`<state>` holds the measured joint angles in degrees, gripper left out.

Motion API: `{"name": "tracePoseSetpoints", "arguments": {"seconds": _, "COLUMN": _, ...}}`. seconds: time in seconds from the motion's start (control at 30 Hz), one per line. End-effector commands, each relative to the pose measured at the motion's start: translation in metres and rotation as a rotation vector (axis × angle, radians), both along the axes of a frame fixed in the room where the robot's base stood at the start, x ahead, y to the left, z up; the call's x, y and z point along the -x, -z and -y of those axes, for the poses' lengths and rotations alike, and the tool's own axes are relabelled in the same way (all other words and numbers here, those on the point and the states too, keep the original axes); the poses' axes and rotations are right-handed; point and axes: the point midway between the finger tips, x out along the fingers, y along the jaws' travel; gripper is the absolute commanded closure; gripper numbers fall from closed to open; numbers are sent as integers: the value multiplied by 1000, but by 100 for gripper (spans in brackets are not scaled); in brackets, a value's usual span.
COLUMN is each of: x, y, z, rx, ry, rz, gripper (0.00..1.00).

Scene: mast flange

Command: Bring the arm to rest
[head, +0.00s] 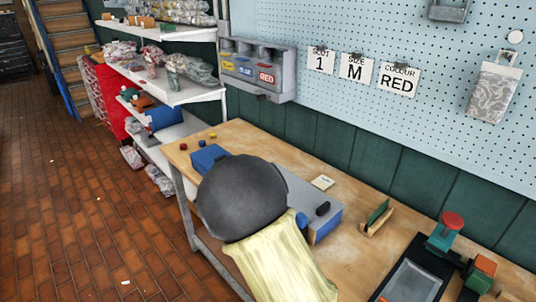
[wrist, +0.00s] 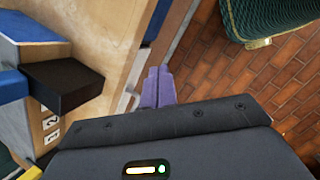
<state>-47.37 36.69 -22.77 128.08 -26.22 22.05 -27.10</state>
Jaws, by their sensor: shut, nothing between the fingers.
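My gripper (wrist: 158,74) shows in the wrist view as two purple fingers pressed together, shut and empty. The fingers point past the edge of the wooden workbench (wrist: 103,50), with brick floor (wrist: 205,75) beyond and to the right. In the head view my arm, a dark rounded part and a pale yellow link, covers the near middle of the workbench (head: 355,262). My fingers do not show in that view.
A grey and blue box (head: 322,227) with black parts stands on the bench beside my arm. A green piece in a wooden holder (head: 378,217), a black tray (head: 412,283) and a red-topped device (head: 446,232) stand to the right. Shelves (head: 180,90) stand behind left. Open floor (head: 90,215) lies left.

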Motion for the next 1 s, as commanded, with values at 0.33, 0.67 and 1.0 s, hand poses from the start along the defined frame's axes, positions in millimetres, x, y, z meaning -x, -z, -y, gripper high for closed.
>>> {"name": "tracePoseSetpoints", "arguments": {"seconds": 0.33, "x": 27, "y": -74, "z": 55, "rx": -297, "ry": 616, "rz": 114, "gripper": 100}}
{"name": "tracePoseSetpoints", "arguments": {"seconds": 0.67, "x": 61, "y": -139, "z": 99, "rx": -510, "ry": 1145, "rz": 261, "gripper": 100}}
{"name": "tracePoseSetpoints", "arguments": {"seconds": 1.0, "x": 76, "y": -157, "z": 111, "rx": -577, "ry": 1336, "rz": 325, "gripper": 100}}
